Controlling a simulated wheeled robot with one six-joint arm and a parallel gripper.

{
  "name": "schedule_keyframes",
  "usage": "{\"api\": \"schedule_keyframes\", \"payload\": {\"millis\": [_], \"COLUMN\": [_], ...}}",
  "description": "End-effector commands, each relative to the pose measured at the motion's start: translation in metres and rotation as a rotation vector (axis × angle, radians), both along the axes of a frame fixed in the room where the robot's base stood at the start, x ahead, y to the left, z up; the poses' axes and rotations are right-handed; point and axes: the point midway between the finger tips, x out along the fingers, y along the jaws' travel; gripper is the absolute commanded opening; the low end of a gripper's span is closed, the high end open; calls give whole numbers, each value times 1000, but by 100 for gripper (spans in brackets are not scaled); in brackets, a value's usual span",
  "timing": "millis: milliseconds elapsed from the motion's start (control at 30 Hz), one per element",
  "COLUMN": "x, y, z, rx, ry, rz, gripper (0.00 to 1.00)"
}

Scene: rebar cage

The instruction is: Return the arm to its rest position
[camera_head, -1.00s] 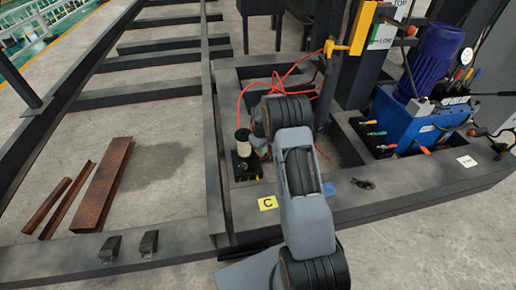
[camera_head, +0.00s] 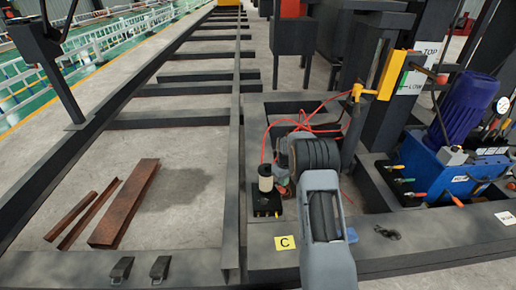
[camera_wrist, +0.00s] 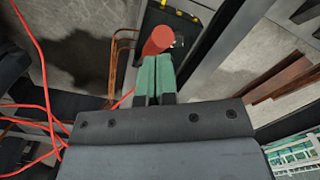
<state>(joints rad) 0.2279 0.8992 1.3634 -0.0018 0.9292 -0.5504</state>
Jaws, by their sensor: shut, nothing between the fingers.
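My arm (camera_head: 325,225) reaches up from the bottom of the head view, its dark joint (camera_head: 315,155) in front of the frame's compartment. The gripper is hidden in that view. In the wrist view my gripper (camera_wrist: 154,62) shows two green fingers pressed together, with nothing held between them. A red-orange cylinder (camera_wrist: 158,38) appears just beyond the fingertips; I cannot tell whether they touch it.
A pale cylinder on a black block (camera_head: 266,205) stands left of my arm. Red hoses (camera_head: 290,117) loop behind it. A yellow-armed post (camera_head: 390,75) and a blue pump unit (camera_head: 460,170) stand right. Rusty steel pieces (camera_head: 125,205) lie on open floor at left.

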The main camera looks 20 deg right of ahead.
Motion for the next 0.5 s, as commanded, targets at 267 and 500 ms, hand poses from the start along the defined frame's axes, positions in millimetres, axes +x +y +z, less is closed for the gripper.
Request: {"api": "schedule_keyframes", "payload": {"millis": [267,500], "x": [-7,-61], "y": [12,54], "z": [60,219], "rx": [-8,-19], "ry": [-32,-126], "rz": [-19,-98], "gripper": [0,0]}}
